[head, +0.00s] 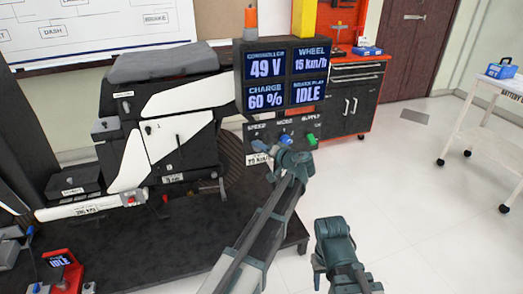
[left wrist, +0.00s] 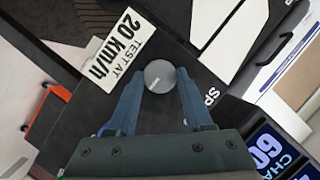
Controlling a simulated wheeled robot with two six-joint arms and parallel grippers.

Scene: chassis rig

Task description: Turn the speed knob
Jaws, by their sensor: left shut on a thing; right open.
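The speed knob (left wrist: 160,74) is a round grey knob with a pale pointer mark, seen in the left wrist view. My left gripper (left wrist: 160,82) has one finger on each side of it and is shut on it. In the head view my left gripper (head: 268,151) is at the left end of the control panel (head: 282,133), below the SPEED label, and covers most of the knob. The display (head: 284,75) reads 49 V, wheel 15 km/h, charge 60 % and IDLE. My right gripper (head: 334,228) is open and empty over the floor, away from the panel.
A card (left wrist: 110,50) reading TEST AT 20 km/h is beside the knob. A blue mode knob (head: 285,138) and a green supply knob (head: 311,138) sit to the right on the panel. The scooter rig (head: 160,130) stands left. A white cart (head: 490,110) is at right, with open floor between.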

